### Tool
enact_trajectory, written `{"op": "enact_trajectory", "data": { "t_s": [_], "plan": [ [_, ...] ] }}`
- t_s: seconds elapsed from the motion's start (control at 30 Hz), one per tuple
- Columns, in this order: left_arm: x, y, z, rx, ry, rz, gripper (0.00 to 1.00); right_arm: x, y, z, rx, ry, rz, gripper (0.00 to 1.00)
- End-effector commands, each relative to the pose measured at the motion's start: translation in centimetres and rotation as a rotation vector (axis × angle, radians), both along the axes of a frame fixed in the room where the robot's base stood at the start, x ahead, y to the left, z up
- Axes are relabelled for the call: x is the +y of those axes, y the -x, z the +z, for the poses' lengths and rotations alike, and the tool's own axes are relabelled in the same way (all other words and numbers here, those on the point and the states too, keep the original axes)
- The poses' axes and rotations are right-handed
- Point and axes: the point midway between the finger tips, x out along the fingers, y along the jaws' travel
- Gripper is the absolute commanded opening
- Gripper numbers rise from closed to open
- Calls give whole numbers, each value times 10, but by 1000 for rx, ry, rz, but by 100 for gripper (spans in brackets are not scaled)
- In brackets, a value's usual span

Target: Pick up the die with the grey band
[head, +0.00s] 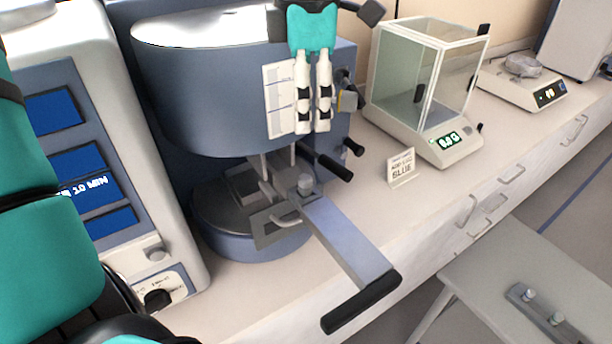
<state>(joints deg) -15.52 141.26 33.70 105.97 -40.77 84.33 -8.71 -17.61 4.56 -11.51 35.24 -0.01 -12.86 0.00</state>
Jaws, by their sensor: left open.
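My left gripper (314,128) points down in front of the drum-shaped upper body of the melt flow machine (200,100). Its two white fingers with black bands hang side by side from a teal body, a narrow gap between them. I see nothing held between them. Two small pale cylinders stand on a grey holder (541,314) at the lower right: one cylinder (528,295) and another cylinder (557,320). They may be dies, but they are too small to show a band. I cannot make out a grey-banded die. My right gripper is not in view.
A black-handled slide (345,240) juts from the machine over the counter. A small scale (522,80) is farther back. A control unit (120,130) stands at left. The grey side table (480,275) is mostly bare.

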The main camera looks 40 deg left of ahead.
Motion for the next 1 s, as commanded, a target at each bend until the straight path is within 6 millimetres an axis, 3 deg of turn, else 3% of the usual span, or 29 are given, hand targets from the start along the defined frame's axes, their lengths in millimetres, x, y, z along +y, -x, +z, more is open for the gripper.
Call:
{"op": "enact_trajectory", "data": {
  "t_s": [0.3, 0.57, 0.77, 1.0],
  "plan": [
    [0, 1, -65, 5, 1, -2, 48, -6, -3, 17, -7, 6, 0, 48],
    [0, 1, -87, 2, 1, 0, 48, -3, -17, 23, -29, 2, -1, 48],
    [1, 7, -111, 7, 0, -1, 48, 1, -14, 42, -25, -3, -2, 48],
    [1, 6, -137, 1, 1, -1, 48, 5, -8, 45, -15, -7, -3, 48]
  ]
}}
